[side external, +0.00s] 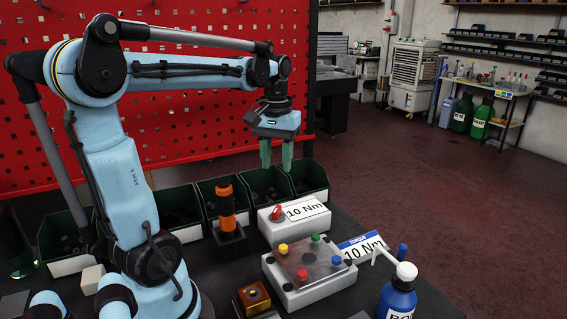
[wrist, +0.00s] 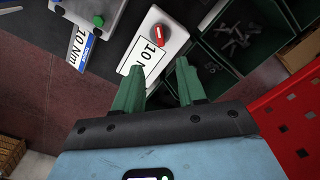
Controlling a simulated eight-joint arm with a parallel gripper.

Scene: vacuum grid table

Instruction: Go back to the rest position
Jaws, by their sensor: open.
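My gripper (side external: 276,152) hangs from my blue arm, pointing down, above the bins and the white box with a red knob in the side external view. Its two green fingers are apart with nothing between them. The wrist view also shows my gripper (wrist: 159,84) with its fingers spread and empty. The white box with the red knob (wrist: 166,26) lies beyond the fingertips there, and it also shows in the side external view (side external: 290,230), apart from the gripper.
Several dark green bins (side external: 307,178) stand in a row at the back of the dark table. A grey box with coloured knobs (side external: 312,290), a blue bottle (side external: 397,300) and an orange-black tool (side external: 226,207) stand in front. A red perforated panel (side external: 190,110) rises behind.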

